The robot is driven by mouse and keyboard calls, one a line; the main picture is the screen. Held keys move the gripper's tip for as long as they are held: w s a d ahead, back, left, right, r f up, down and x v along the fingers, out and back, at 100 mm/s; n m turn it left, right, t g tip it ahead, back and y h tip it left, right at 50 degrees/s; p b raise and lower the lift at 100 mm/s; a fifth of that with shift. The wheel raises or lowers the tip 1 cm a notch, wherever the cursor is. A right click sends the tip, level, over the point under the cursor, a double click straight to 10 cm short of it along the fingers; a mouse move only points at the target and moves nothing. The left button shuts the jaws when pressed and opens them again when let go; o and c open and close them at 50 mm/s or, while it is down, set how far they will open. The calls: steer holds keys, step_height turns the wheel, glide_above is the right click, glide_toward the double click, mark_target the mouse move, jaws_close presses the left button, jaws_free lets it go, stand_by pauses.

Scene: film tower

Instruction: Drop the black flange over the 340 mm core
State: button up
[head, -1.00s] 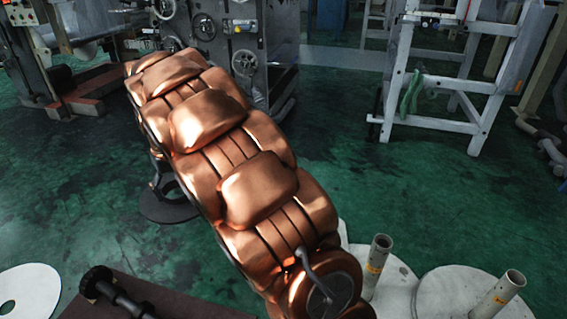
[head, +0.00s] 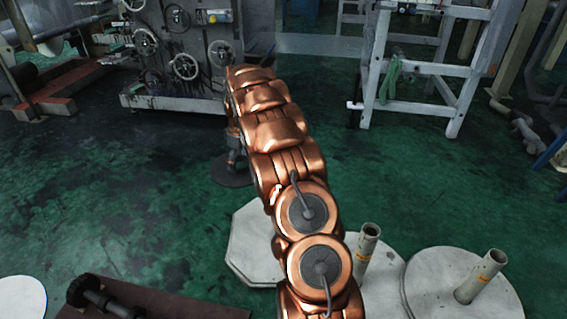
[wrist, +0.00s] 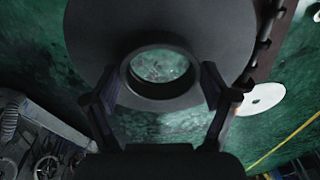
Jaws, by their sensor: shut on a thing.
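The black flange (wrist: 100,35) is a dark disc with a raised ring collar around a central hole. In the wrist view my gripper (wrist: 161,82) is shut on its collar, one finger on each side, and green floor shows through the hole. In the head view the flange (head: 234,174) hangs roughly level at the far end of my arm, apart from the cores.
An octagonal white plate (head: 250,250) lies left of the cores, partly hidden by my arm. A dark shaft (head: 103,300) lies on a brown board at lower left, near a white disc (head: 20,298). Machinery (head: 185,55) and a white frame (head: 415,75) stand behind. Green floor between is open.

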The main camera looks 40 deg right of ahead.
steer(key=s+d+f+n, duration=0.1)
steer(key=s+d+f, duration=0.2)
steer(key=d, duration=0.5)
steer(key=s+d+f+n, duration=0.1)
steer(key=s+d+f, duration=0.25)
steer(key=d, duration=0.35)
step_height(320, 180, down, 6)
steer(key=b, duration=0.1)
steer(key=shift+w+d, duration=0.15)
steer(key=shift+w, duration=0.25)
steer(key=shift+s+d+f+p, duration=0.1)
steer(key=shift+s+p, duration=0.05)
steer(key=shift+p, duration=0.25)
stand_by(1.1)
steer(key=shift+f, duration=2.4)
stand_by(0.8)
steer(key=o, duration=1.1)
